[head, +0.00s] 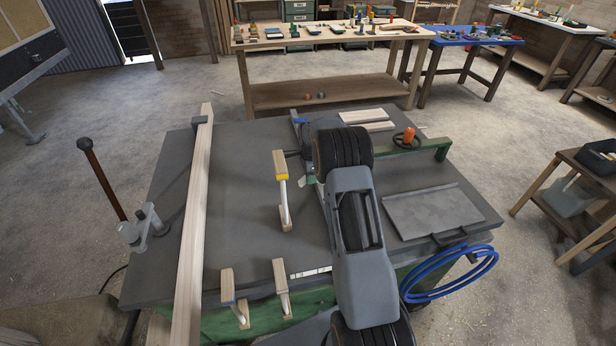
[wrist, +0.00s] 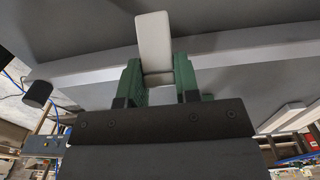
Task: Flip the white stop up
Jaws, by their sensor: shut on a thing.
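The white stop (wrist: 153,38) is a pale, flat, rounded block in the wrist view. It stands out beyond my gripper (wrist: 158,76), and its lower end lies between the two green fingers, which are shut on it. It is by a long light-grey rail (wrist: 90,70) on the dark table top. In the head view my gripper (head: 311,179) is low over the table, mostly hidden by my arm. A small white piece beside it, probably the stop (head: 303,182), shows there. The exact tilt of the stop is hard to tell.
The dark machine table (head: 240,200) carries a long wooden beam (head: 195,220) on the left.

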